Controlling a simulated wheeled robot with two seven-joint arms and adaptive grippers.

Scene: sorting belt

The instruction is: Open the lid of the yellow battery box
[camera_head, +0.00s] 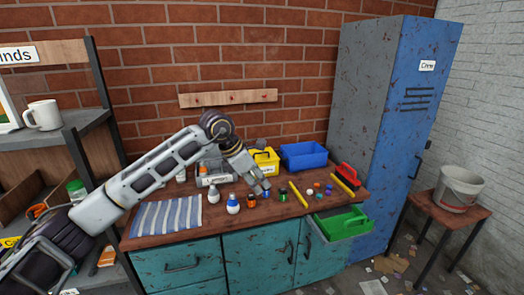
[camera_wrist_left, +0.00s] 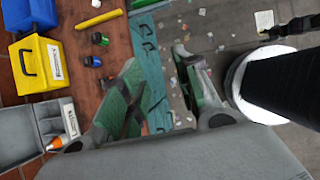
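The yellow battery box (camera_head: 267,167) stands at the back of the workbench, beside a blue bin. Its yellow lid with a black handle looks shut; it also shows at the left of the left wrist view (camera_wrist_left: 38,82), with a white label on one side. My left gripper (camera_head: 260,188) hangs in front of the box, pointing down, and hides part of it in the head view. In the left wrist view its two fingers (camera_wrist_left: 157,92) are spread apart with nothing between them, over the bench's front edge.
The blue bin (camera_head: 303,153) is right of the box, and a grey container (camera_head: 213,178) is left. Small bottles and jars, such as a white-and-blue bottle (camera_head: 233,205), stand in front. A striped cloth (camera_head: 167,217) lies left. A green bin (camera_head: 343,224) sits at the front right.

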